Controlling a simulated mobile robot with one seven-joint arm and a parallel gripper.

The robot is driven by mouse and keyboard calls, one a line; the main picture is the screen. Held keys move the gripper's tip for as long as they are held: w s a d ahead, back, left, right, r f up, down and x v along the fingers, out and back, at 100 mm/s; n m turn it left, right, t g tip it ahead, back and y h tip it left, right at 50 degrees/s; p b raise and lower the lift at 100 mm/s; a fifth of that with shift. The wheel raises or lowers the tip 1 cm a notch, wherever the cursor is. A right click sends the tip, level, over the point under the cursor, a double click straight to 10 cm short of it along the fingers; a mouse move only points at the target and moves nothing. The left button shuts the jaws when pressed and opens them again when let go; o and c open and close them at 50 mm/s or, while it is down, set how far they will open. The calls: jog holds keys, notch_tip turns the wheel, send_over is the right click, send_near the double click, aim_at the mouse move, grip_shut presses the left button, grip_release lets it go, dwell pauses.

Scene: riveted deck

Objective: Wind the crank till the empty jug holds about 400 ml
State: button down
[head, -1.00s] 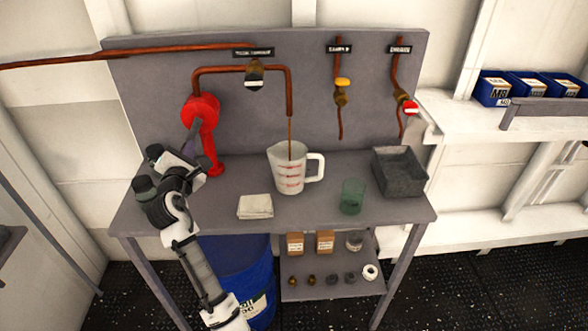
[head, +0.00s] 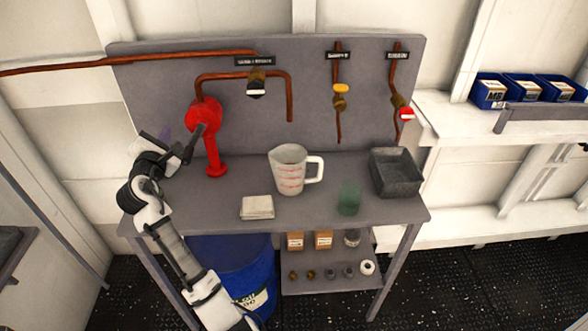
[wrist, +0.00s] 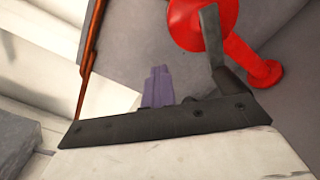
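The red pump (head: 203,115) stands at the back left of the bench, with its dark crank (head: 198,142) pointing down and left. The jug (head: 288,174), white with red marks, stands upright below the copper spout (head: 290,108). No stream falls from the spout; the liquid level is not readable. My gripper (head: 165,139) is left of the pump, beside the crank. In the wrist view, its purple fingers (wrist: 158,87) lie side by side, shut with nothing visible between them. The crank (wrist: 220,55) is right of the fingers, its lower end partly hidden by my gripper's dark body.
A folded cloth (head: 257,207) lies in front of the jug. A green cup (head: 349,199) and a grey tray (head: 396,181) are to its right. Copper pipes with a yellow valve (head: 341,89) and red valve (head: 407,114) run down the back panel. A blue drum (head: 235,268) stands below.

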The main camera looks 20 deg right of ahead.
jog(key=w+a+r, duration=0.3)
jog(key=a+r, duration=0.7)
jog(key=r, duration=0.4)
jog(key=shift+w+r, duration=0.15)
jog(key=shift+r, duration=0.05)
dwell(0.5)
dwell(0.9)
grip_release()
jog(key=v, duration=0.9)
dwell(0.9)
